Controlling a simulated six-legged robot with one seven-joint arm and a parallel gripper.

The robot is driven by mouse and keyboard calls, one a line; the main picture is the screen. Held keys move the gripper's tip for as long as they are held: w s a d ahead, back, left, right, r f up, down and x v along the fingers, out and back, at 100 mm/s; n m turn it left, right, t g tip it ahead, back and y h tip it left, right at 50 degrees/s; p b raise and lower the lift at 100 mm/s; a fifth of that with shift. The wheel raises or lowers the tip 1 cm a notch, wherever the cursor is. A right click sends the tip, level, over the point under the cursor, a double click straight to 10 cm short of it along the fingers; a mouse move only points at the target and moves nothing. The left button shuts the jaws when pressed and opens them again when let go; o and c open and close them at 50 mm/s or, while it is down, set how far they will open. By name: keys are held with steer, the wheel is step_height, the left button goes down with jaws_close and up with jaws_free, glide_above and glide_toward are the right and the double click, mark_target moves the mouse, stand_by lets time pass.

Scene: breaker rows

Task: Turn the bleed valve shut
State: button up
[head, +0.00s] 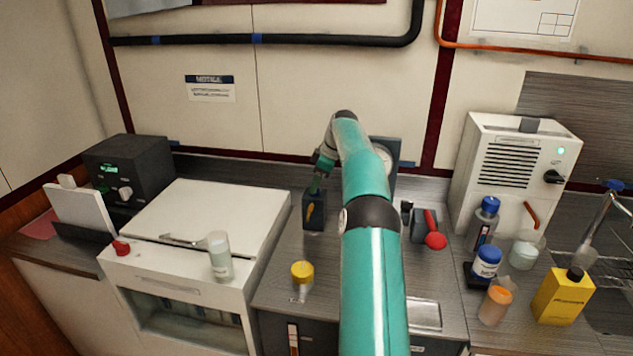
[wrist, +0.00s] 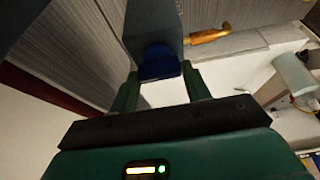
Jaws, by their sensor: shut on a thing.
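My gripper (head: 317,184) reaches down over a small dark grey box (head: 314,218) on the counter, left of my arm. In the wrist view, my gripper's two fingers (wrist: 160,72) are on either side of a blue knob (wrist: 158,60) on the grey box (wrist: 150,20). The jaws are shut on this knob, which appears to be the bleed valve's handle. A yellow-orange lever (wrist: 209,35) sticks out from the box's side; it also shows on the box's front in the head view (head: 310,212). No label on the valve is readable, and the knob is hidden in the head view.
Right of my arm, a grey block with a red lever (head: 435,240) stands near a round gauge (head: 384,158). A white cabinet (head: 205,225) is at the left. Several bottles crowd the right by a white unit (head: 500,160).

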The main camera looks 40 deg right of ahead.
stand_by(0.3)
steer(key=o, duration=1)
steer(key=shift+r, duration=1.65)
steer(key=s+a+r, duration=0.8)
steer(key=s+r, duration=0.1)
steer(key=s, duration=0.2)
steer(key=shift+s+r, duration=0.25)
steer(key=shift+r, duration=0.1)
